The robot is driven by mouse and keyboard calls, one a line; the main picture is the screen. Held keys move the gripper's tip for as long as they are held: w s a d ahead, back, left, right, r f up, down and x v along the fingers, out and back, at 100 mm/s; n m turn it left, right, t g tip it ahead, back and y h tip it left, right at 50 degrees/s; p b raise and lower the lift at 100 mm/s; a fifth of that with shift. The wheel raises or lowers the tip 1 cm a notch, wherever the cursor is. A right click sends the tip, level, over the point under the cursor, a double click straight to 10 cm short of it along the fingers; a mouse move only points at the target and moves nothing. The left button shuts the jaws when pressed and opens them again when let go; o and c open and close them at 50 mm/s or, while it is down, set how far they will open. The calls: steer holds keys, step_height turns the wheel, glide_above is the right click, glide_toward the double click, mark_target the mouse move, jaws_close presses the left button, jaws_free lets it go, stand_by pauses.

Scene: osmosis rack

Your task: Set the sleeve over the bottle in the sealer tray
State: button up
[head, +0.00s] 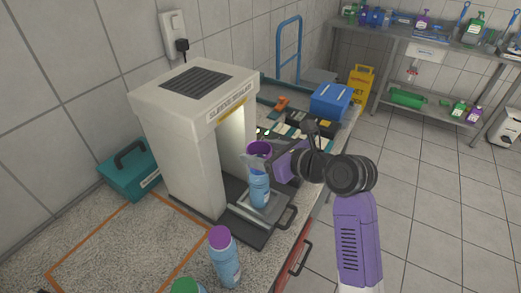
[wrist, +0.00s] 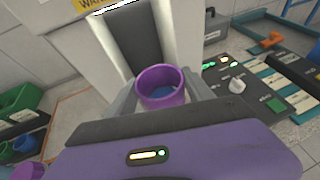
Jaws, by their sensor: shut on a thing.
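The sleeve (head: 258,148) is a short purple open ring. My gripper (head: 259,159) is shut on it, with a grey finger on either side in the wrist view, where the sleeve (wrist: 161,88) stands upright. The blue bottle (head: 259,190) stands upright in the sealer tray (head: 245,212), directly below the sleeve. Something blue shows through the sleeve's opening in the wrist view. The fingers hide the bottle's top in the head view, so I cannot tell whether the sleeve's lower edge is around it or just above it.
The white sealer housing (head: 190,135) stands close behind and left of the tray. A control panel (wrist: 245,88) lies to the right in the wrist view. A purple-capped bottle (head: 225,262) stands in front on the counter. A teal case (head: 130,168) is at left.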

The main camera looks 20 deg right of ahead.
stand_by(0.3)
steer(key=o, duration=1.4)
steer(key=v, duration=0.7)
steer(key=shift+s+r+b, duration=0.15)
steer(key=shift+s+b, duration=0.15)
steer(key=shift+d, duration=0.1)
